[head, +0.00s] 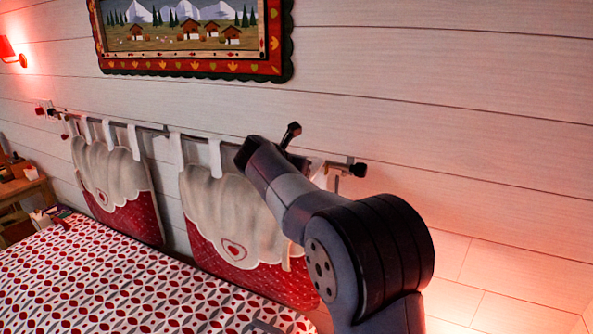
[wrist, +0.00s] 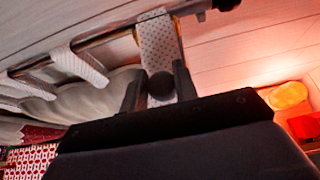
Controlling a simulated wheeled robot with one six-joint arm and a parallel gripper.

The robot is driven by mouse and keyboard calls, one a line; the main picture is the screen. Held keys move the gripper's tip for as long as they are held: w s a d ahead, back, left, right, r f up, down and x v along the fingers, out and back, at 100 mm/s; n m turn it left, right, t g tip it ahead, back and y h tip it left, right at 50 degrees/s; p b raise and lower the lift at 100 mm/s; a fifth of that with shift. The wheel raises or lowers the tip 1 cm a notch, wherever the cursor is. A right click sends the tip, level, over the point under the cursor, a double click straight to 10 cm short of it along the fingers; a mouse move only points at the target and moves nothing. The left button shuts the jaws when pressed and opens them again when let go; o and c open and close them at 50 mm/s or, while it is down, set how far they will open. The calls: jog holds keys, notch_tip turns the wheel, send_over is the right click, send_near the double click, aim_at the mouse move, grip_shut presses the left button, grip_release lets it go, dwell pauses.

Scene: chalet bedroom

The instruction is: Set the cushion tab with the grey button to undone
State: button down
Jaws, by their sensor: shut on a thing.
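The cushion tab (wrist: 158,42) is a pale dotted strip that loops over the dark rail in the wrist view. A dark grey round button (wrist: 161,86) sits at its lower part. My gripper (wrist: 158,78) has one finger on each side of the tab's lower end and the button, and is shut on the tab there. Whether the tab's end is fastened to the cushion behind is hidden by my gripper. In the head view my arm covers this tab and the right side of the right cushion (head: 215,205), which is cream over red with a heart patch.
The rail (head: 240,138) runs along the white plank wall. A left cushion (head: 135,215) hangs from it by other tabs (wrist: 78,66). The bed (head: 110,275) with a red and grey patterned cover lies below. A framed picture (head: 190,68) hangs above the rail.

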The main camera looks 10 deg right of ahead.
jog(key=shift+w+d+r, duration=0.1)
jog(key=shift+d+r, duration=0.05)
jog(key=shift+r, duration=0.2)
jog(key=c, duration=1.4)
grip_release()
jog(key=shift+w+d+f, duration=0.1)
jog(key=shift+c, duration=0.2)
jog(key=shift+o, duration=0.8)
jog(key=shift+w+d+f, duration=0.1)
jog(key=shift+d, duration=0.05)
jog(key=shift+o, duration=1)
jog(key=shift+a, duration=0.2)
jog(key=b+v, duration=0.2)
jog(key=v, duration=0.9)
jog(key=shift+d+f, duration=0.1)
jog(key=shift+f, duration=0.05)
jog(key=p+x, duration=0.2)
jog(key=x, duration=0.8)
jog(key=shift+w+d+f, duration=0.1)
jog(key=shift+w+f, duration=0.2)
jog(key=shift+s+f, duration=0.1)
jog(key=shift+s, duration=0.05)
